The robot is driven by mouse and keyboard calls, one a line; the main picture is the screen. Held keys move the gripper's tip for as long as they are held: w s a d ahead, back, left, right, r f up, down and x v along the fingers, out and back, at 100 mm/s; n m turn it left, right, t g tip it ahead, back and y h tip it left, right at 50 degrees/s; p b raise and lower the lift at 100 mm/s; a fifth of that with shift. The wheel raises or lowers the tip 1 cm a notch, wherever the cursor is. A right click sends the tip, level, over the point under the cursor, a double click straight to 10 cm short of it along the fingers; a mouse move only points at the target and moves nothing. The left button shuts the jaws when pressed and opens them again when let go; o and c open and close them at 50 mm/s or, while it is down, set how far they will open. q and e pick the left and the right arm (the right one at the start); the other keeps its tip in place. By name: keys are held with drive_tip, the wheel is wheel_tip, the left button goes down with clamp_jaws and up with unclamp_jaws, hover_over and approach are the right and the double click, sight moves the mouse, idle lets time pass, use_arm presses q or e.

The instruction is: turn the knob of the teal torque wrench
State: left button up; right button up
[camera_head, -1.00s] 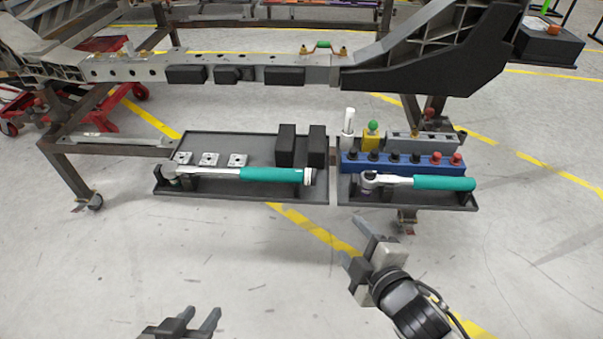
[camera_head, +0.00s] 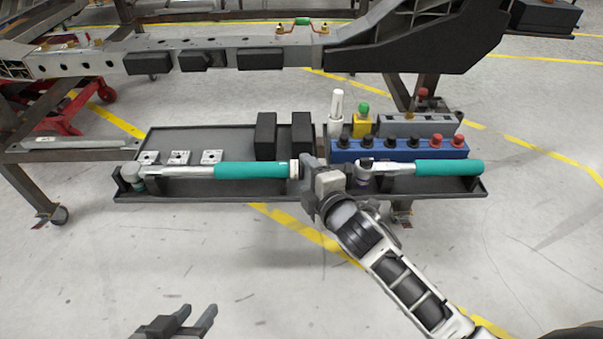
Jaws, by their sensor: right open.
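A teal-handled torque wrench (camera_head: 250,171) lies across the left tray, its silver head at the left and its pale end knob (camera_head: 293,169) at the right. A second teal-handled wrench (camera_head: 448,167) lies in the right tray, head to the left. My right gripper (camera_head: 306,172) is open at the right end of the left wrench, close beside the knob. Its fingers partly hide the gap between the trays, and I cannot tell whether they touch the knob. My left gripper (camera_head: 190,321) is open and empty low in the picture, well in front of the trays.
The left tray (camera_head: 215,140) also holds small metal plates (camera_head: 180,157) and two black blocks (camera_head: 266,136). A blue socket holder (camera_head: 390,150) stands behind the right wrench. The chassis beam (camera_head: 205,59) runs across behind. Floor in front is clear.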

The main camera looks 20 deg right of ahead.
sight(301, 169)
drive_tip(key=x, duration=0.3)
drive_tip(key=shift+w+a+f+b, duration=0.1)
drive_tip(key=shift+w+b, duration=0.1)
drive_tip(key=shift+b, duration=0.15)
drive_tip(key=shift+w, duration=0.2)
drive_tip(key=c, duration=1)
use_arm(q)
drive_tip(key=shift+d+r, duration=0.25)
drive_tip(key=shift+r, duration=0.25)
use_arm(e)
drive_tip(key=shift+o, duration=0.2)
use_arm(q)
drive_tip(key=shift+p, duration=0.4)
